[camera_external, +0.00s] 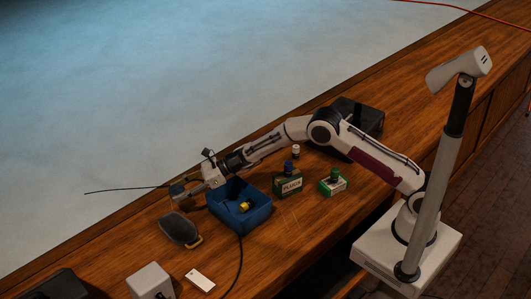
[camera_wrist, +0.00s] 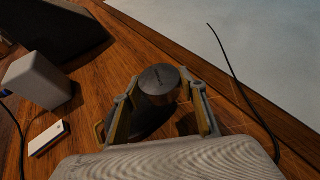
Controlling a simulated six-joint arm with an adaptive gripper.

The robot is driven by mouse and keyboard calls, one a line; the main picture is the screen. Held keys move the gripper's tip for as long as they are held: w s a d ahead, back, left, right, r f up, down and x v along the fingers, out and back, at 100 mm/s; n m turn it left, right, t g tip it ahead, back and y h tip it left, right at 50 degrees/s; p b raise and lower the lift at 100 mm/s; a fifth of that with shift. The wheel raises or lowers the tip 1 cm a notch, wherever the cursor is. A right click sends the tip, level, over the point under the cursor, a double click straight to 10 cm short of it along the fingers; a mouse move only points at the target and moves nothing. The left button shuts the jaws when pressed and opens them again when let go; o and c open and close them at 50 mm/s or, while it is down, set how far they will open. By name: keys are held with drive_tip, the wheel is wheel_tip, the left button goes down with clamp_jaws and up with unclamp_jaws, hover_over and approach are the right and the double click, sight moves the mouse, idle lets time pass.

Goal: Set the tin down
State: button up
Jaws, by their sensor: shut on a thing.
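My gripper (camera_wrist: 160,92) is shut on a dark grey round tin (camera_wrist: 158,84), with one finger on each side of it. In the external view my gripper (camera_external: 181,194) is above the desk, just left of the blue bin. The tin is hard to make out there among the fingers. A dark oblong thing with a yellow handle (camera_external: 180,230) lies on the desk just below my gripper in the picture. In the wrist view the tin and fingers partly hide what is under them, so I cannot tell whether the tin touches anything.
A blue bin (camera_external: 224,212) holds a small yellow thing. A white block (camera_external: 150,279) and a flat white box (camera_external: 200,280) are at the front left. A dark cable (camera_external: 125,189) runs near my gripper.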

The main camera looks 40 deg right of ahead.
drive_tip(key=w+d, duration=0.1)
drive_tip(key=d, duration=1)
drive_tip(key=w+d+m+t, duration=0.1)
drive_tip(key=w+d, duration=0.1)
drive_tip(key=d, duration=0.9)
drive_tip(key=shift+w+d+f+h, duration=0.25)
drive_tip(key=shift+w+d+h, duration=0.05)
drive_tip(key=shift+f, duration=3.15)
drive_tip(key=shift+f, duration=1.85)
